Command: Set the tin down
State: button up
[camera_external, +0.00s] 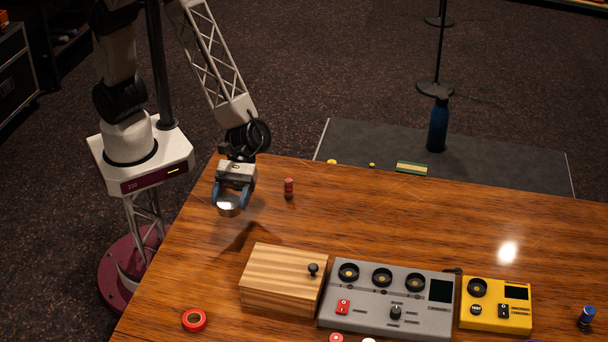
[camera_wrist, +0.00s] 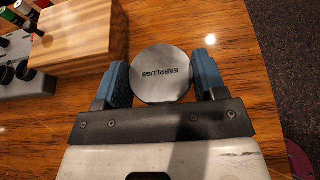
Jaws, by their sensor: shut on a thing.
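My gripper (camera_external: 232,197) is shut on a round silver tin (camera_external: 228,210) near the far left part of the table. In the wrist view, the tin (camera_wrist: 163,74) sits between the two blue fingers of my gripper (camera_wrist: 163,80), and its lid reads "EARPLUGS". In the external view, the tin appears held above the wooden table (camera_external: 390,215), with a dark shadow on the wood below and to the right of it. The tin's underside is hidden.
A wooden box (camera_external: 282,278) with a black knob stands in front, beside a grey mixer panel (camera_external: 385,305) and a yellow device (camera_external: 495,305). A small red cylinder (camera_external: 289,188) stands right of my gripper. A red ring (camera_external: 194,320) lies at front left. The wood behind the panels is mostly clear.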

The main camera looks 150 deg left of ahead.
jog(key=a+f+n+y, duration=0.1)
jog(key=a, duration=0.6)
jog(key=s+a+f+n+t+y, duration=0.1)
jog(key=a, duration=0.7)
jog(key=s+a+f+n+t+y, duration=0.1)
jog(key=a, duration=0.7)
jog(key=shift+f, duration=0.3)
jog(key=s+a+f+n+t+y, duration=0.15)
jog(key=s+a, duration=0.35)
jog(key=a, duration=0.6)
jog(key=s+a+f+n+y, duration=0.2)
jog(key=s+a+f+y, duration=0.15)
jog(key=a, duration=0.65)
jog(key=s+a+f+n+y, duration=0.2)
jog(key=s+a+f, duration=0.3)
jog(key=s, duration=0.4)
jog(key=s+a+f+n+y, duration=0.2)
jog(key=s+a+f, duration=0.4)
jog(key=s, duration=0.3)
jog(key=s+a+f+n+y, duration=0.2)
jog(key=s+a+f, duration=0.4)
jog(key=s, duration=0.3)
jog(key=shift+s+a+f+n+g+y, duration=0.1)
jog(key=shift+a+f+n+g+y, duration=0.15)
jog(key=shift+f+n+g+y, duration=0.25)
jog(key=shift+f+t, duration=0.15)
jog(key=shift+t, duration=0.1)
